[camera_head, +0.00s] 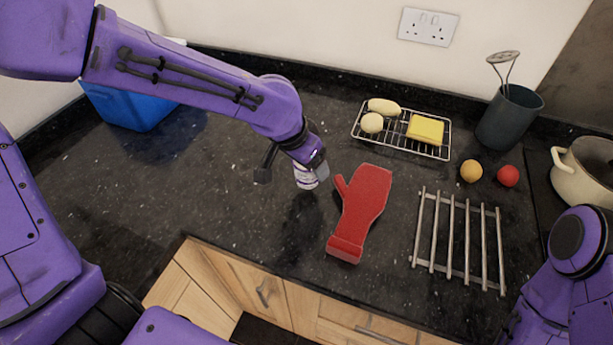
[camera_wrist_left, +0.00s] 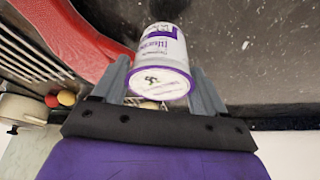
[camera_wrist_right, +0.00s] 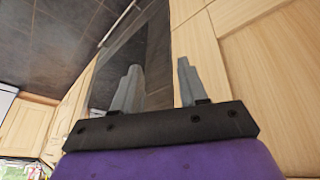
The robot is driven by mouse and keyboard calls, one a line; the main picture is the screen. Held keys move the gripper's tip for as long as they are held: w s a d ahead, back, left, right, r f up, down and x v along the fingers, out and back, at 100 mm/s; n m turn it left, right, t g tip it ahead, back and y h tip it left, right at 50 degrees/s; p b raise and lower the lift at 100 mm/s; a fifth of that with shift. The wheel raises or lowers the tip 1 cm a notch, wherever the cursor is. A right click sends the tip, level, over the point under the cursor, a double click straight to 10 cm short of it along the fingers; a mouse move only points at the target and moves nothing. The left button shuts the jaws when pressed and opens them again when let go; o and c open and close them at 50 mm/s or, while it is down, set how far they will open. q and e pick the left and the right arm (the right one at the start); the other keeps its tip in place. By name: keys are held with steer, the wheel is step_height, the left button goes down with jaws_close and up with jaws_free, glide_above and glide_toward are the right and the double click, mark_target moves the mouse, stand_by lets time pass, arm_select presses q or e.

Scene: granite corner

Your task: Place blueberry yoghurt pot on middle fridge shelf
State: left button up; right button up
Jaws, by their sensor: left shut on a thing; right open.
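The blueberry yoghurt pot (camera_head: 305,179) is white with purple bands and lettering. My left gripper (camera_head: 315,165) is shut on it above the dark worktop, left of the red oven mitt. In the left wrist view the pot (camera_wrist_left: 162,58) sits between the two fingers of the left gripper (camera_wrist_left: 165,85), its round white end with a purple rim facing the camera. I cannot tell whether the pot touches the worktop. My right gripper (camera_wrist_right: 158,85) is open and empty, near wooden cupboard fronts. No fridge shelf shows in these views.
A red oven mitt (camera_head: 362,208) lies right of the pot. A metal trivet (camera_head: 435,233), wire rack (camera_head: 358,134) with food, yellow ball (camera_head: 471,171), red ball (camera_head: 508,176), utensil holder (camera_head: 510,117) and cream pot (camera_head: 588,170) stand further right. A blue box (camera_head: 130,106) is back left.

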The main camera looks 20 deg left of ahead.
arm_select(q)
step_height(320, 180, down, 3)
steer(key=shift+a+r, duration=0.1)
steer(key=shift+a, duration=0.05)
steer(key=shift+w+f, duration=0.15)
steer(key=shift+f, duration=0.15)
steer(key=o, duration=1.1)
steer(key=shift+f, duration=0.15)
steer(key=shift+o, duration=0.2)
